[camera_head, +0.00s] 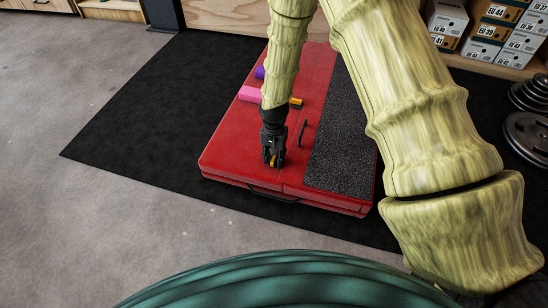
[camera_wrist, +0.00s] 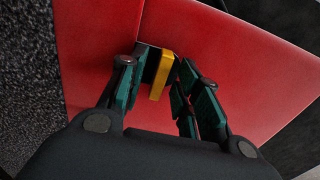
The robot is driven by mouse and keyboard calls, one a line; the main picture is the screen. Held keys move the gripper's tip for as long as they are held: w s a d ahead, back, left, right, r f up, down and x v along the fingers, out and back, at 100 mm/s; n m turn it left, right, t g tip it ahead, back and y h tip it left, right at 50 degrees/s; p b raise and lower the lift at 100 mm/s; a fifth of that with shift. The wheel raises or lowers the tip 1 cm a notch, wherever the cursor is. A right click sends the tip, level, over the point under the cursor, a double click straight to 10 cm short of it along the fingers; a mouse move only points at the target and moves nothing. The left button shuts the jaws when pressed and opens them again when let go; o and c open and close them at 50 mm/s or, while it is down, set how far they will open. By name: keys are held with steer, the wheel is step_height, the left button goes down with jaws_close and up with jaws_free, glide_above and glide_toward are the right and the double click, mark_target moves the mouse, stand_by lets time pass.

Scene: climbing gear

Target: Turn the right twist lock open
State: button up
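A twist lock (camera_wrist: 159,78) with a yellow bar and a black part sits on the red surface in the wrist view. The fingers stand apart, and a narrow gap shows at the right; contact at the left cannot be told. In the head view my gripper (camera_head: 273,158) is over the near part of the red case (camera_head: 233,155) and mostly hides this lock. Another yellow and black piece (camera_head: 296,102) lies farther back on the case.
A black handle (camera_head: 303,133) stands right of my gripper, beside a dark speckled strip (camera_head: 342,145). The case rests on a black mat (camera_head: 130,135). Shoe boxes (camera_head: 490,32) and weight plates (camera_head: 527,133) are at right.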

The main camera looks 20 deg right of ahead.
jaws_close()
steer(key=shift+r+n+p, duration=0.25)
steer(key=shift+n+p, duration=0.15)
steer(key=shift+p, duration=0.75)
steer(key=shift+r+n+p, duration=0.1)
steer(key=shift+n+p, duration=0.5)
steer(key=shift+p, duration=0.55)
steer(key=n+p, duration=0.5)
steer(key=p, duration=0.3)
steer(key=shift+n+p, duration=0.3)
steer(key=shift+p, duration=0.1)
steer(key=n+p, duration=0.7)
steer(key=n, duration=0.3)
steer(key=shift+f+p, duration=0.3)
steer(key=shift+p, duration=0.1)
steer(key=shift+n, duration=0.3)
